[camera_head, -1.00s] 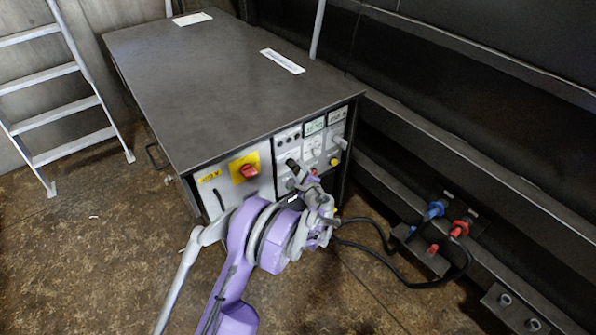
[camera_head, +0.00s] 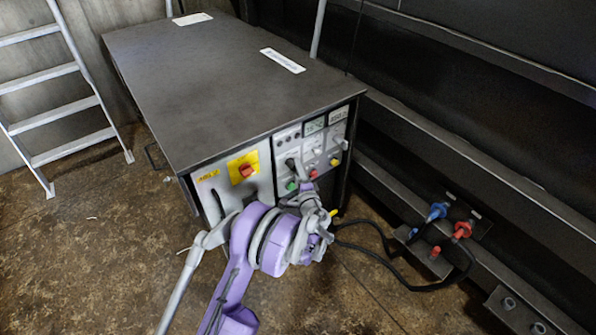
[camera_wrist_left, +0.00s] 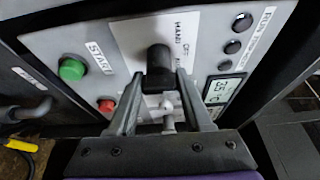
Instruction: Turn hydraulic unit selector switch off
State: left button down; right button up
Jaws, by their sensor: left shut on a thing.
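The hydraulic unit (camera_head: 215,85) is a dark grey box with a control panel on its front. A black selector knob (camera_wrist_left: 158,60) sits on a light plate lettered HAND and OFF in the left wrist view. My left gripper (camera_wrist_left: 158,78) is shut on this knob, with a finger on each side of it. In the head view my left gripper (camera_head: 299,176) is at the panel's lower middle and partly covers it. The knob's exact pointing direction is hard to read. My right gripper is not in view.
A green START button (camera_wrist_left: 72,69) and a red button (camera_wrist_left: 106,104) lie close to the left finger. A red rotary switch (camera_head: 247,171) on yellow is further left. Black cables (camera_head: 385,270) run along the floor at right. A ladder (camera_head: 60,100) stands at left.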

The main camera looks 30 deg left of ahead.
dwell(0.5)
pick_arm(q)
jog(key=shift+c, duration=1.6)
grip_release()
jog(key=v, duration=1.1)
jog(key=shift+a, duration=0.1)
